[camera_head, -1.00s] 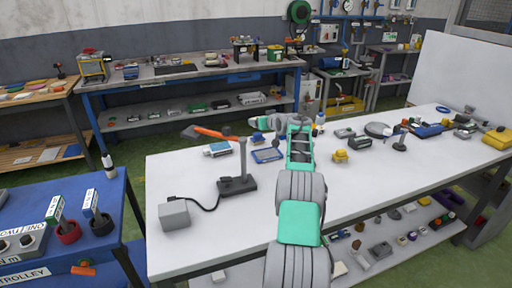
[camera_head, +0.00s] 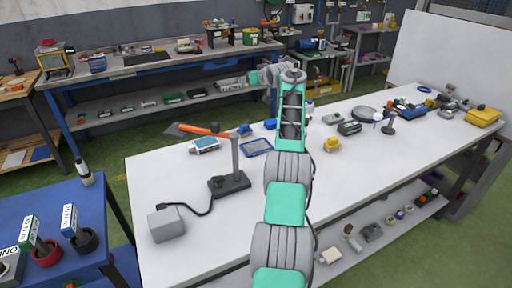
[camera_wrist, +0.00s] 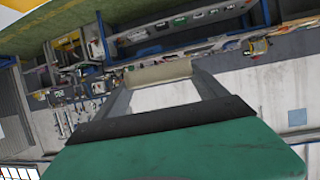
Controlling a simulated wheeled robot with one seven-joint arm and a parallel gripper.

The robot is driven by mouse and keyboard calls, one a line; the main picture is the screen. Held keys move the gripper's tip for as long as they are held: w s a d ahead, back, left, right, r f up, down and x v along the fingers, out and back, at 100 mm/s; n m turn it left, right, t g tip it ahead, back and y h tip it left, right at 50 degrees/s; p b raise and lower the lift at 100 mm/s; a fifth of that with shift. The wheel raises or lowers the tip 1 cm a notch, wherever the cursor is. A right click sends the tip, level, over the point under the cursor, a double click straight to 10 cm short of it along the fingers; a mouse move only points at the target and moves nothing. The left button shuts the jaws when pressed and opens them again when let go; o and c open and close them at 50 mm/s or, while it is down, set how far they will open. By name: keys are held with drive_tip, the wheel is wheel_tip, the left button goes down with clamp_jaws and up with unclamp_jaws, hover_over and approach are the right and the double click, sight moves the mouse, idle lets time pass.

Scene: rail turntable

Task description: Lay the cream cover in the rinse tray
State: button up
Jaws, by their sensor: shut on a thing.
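In the wrist view my gripper (camera_wrist: 160,85) is shut on the cream cover (camera_wrist: 160,72), a pale flat piece held crosswise between the two fingertips. In the head view the end of my arm, with my gripper (camera_head: 254,78), is raised beyond the far side of the white table and points left. The cover cannot be made out there. I cannot tell for sure which thing is the rinse tray. A shallow blue-rimmed tray (camera_head: 257,147) lies on the white table, and a grey tray (camera_head: 230,85) sits on the back bench's lower shelf.
A blue trolley (camera_head: 95,205) stands at left. A long bench (camera_head: 190,62) runs behind.

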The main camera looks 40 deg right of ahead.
drive_tip(key=s+d+r+m+h, duration=0.1)
drive_tip(key=s+d+r, duration=0.1)
drive_tip(key=s+r, duration=0.55)
drive_tip(key=s+a+f, duration=0.1)
drive_tip(key=s+a, duration=0.3)
drive_tip(key=s, duration=0.6)
drive_tip(key=s+a+f+n+y, duration=0.1)
drive_tip(key=a+f, duration=0.5)
drive_tip(key=f, duration=0.3)
drive_tip(key=s+a+f+y, duration=0.1)
drive_tip(key=a+f, duration=0.6)
drive_tip(key=f, duration=0.3)
drive_tip(key=n+p, duration=0.1)
drive_tip(key=p, duration=0.4)
hover_over(259, 149)
wheel_tip(259, 149, down, 8)
drive_tip(key=shift+a, duration=0.15)
wheel_tip(259, 149, down, 3)
drive_tip(key=shift+w+f+p, duration=0.1)
drive_tip(key=shift+f+p, duration=0.05)
drive_tip(key=shift+p, duration=0.65)
drive_tip(key=shift+f+b, duration=0.35)
drive_tip(key=o, duration=1.6)
